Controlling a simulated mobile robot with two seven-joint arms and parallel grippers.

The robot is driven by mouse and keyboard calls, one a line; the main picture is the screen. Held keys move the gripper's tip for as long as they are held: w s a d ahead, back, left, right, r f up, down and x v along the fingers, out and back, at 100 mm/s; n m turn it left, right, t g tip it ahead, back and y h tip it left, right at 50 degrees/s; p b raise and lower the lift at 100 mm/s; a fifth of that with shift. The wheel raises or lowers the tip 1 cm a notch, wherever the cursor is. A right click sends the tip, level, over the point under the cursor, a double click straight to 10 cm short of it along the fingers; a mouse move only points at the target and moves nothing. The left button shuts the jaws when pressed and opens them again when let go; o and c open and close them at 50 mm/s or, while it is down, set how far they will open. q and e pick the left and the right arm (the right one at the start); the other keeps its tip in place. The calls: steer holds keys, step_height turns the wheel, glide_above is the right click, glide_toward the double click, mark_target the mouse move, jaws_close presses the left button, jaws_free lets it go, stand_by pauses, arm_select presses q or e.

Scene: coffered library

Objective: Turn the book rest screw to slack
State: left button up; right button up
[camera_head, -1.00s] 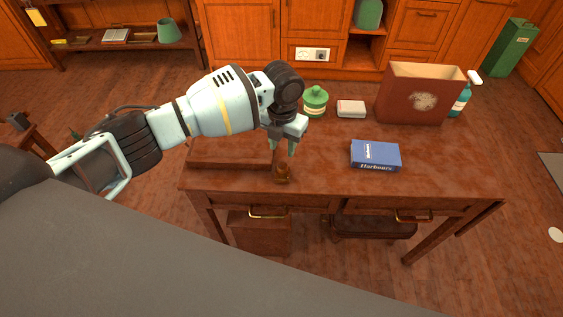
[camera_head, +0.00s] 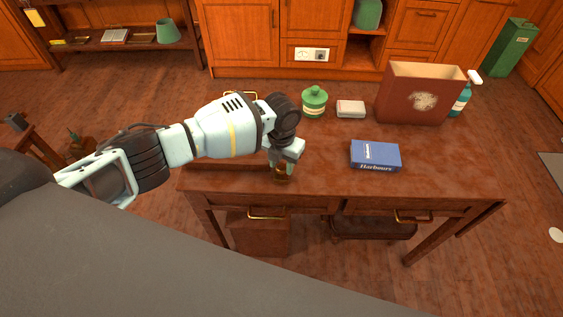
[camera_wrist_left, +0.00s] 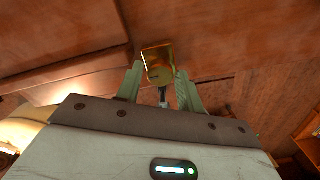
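The book rest screw is a small brass knob (camera_head: 281,174) near the front edge of the table, beside the wooden book rest (camera_head: 212,165). My left gripper (camera_head: 280,166) is just above the knob, pointing down, and partly covers it. In the left wrist view the brass knob (camera_wrist_left: 159,62) shows between and just beyond the two pale green fingertips (camera_wrist_left: 158,82). The fingers are apart, with gaps visible beside the knob, so the gripper looks open. My right gripper is not in view.
On the table (camera_head: 440,178) are a blue book box (camera_head: 375,155), a green jar (camera_head: 314,102), a small pale block (camera_head: 350,109), a large brown box (camera_head: 415,96) and a spray bottle (camera_head: 461,99). The table's front right is clear.

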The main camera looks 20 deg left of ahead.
arm_select(q)
steer(key=c, duration=0.7)
